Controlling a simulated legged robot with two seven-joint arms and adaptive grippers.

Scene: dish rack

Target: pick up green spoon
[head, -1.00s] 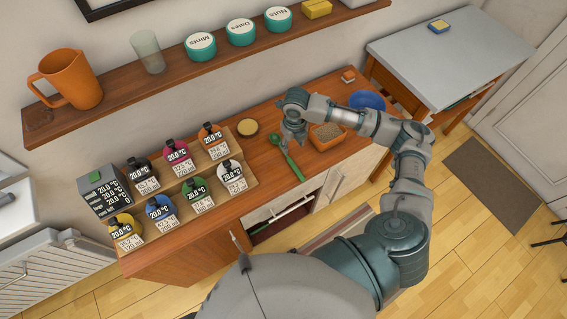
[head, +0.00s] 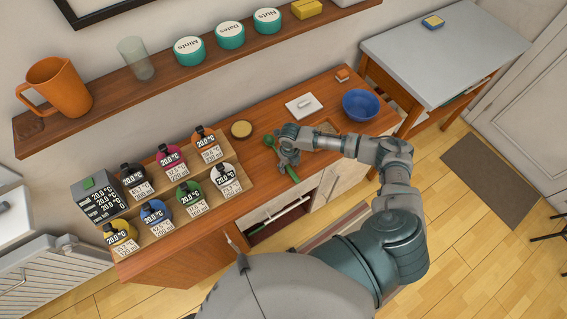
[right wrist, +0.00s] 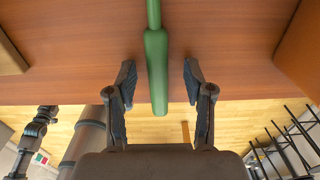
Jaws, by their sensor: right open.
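The green spoon (head: 269,141) lies on the wooden counter to the right of the labelled bottles, its handle pointing to the counter's front edge. My right gripper (head: 288,159) is low over the handle and hides part of it. In the right wrist view the green handle (right wrist: 156,62) runs down between the two open fingers of my right gripper (right wrist: 159,72), with a gap on each side. Its end reaches past the counter edge in that view. My left gripper does not show in the head view.
Labelled bottles stand on a stepped wooden rack (head: 238,185) to the left. A small round dish (head: 241,129) sits behind the spoon. A white board (head: 304,105) and a blue bowl (head: 361,104) are to the right. A wall shelf (head: 110,108) runs above the counter.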

